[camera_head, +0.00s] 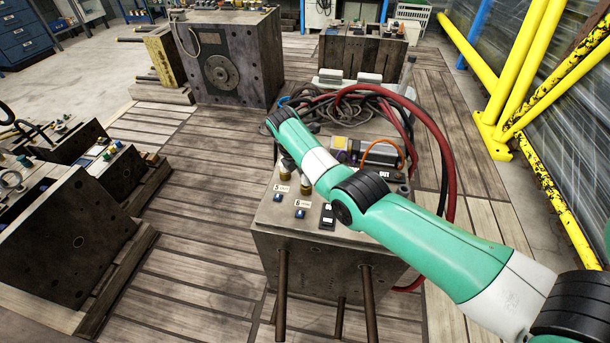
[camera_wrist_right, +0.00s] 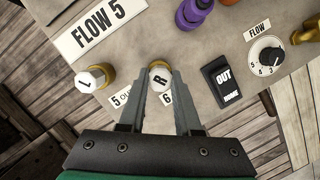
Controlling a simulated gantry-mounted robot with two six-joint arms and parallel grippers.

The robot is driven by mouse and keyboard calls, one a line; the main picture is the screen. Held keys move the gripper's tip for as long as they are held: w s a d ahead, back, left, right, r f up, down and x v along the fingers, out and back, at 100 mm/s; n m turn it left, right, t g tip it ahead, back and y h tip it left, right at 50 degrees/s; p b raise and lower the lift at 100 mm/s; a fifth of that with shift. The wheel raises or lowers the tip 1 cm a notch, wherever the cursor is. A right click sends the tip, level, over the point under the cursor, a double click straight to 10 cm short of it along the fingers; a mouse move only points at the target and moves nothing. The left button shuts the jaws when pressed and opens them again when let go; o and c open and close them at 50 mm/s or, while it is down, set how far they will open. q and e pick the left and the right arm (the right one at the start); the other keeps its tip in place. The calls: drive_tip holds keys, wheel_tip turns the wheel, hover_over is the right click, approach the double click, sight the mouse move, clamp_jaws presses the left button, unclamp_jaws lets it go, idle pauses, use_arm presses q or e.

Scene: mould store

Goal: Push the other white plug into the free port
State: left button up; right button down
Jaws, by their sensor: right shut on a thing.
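My right gripper (camera_wrist_right: 160,76) is shut on the white plug marked R (camera_wrist_right: 159,84), with one finger on each side of it. A brass rim shows just past the plug; I cannot tell whether the plug is seated in it or above it. The white plug marked L (camera_wrist_right: 88,80) stands to the left, with a brass fitting (camera_wrist_right: 107,74) around or under it. Labels beginning 5 and 6 lie near the fingers. In the head view my right arm reaches over the steel mould block (camera_head: 325,245), and its fingers are hidden. My left gripper is not in view.
Red and dark hoses (camera_head: 436,125) loop behind the block. Other moulds stand left and behind.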

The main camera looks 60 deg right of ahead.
drive_tip(key=shift+f, duration=0.4)
idle(0.5)
drive_tip(key=c, duration=0.5)
unclamp_jaws()
drive_tip(key=o, duration=0.4)
wheel_tip(320, 180, up, 8)
drive_tip(key=p, duration=0.7)
drive_tip(key=shift+f+p, duration=0.15)
drive_tip(key=shift+p, duration=0.2)
drive_tip(key=shift+f, duration=0.1)
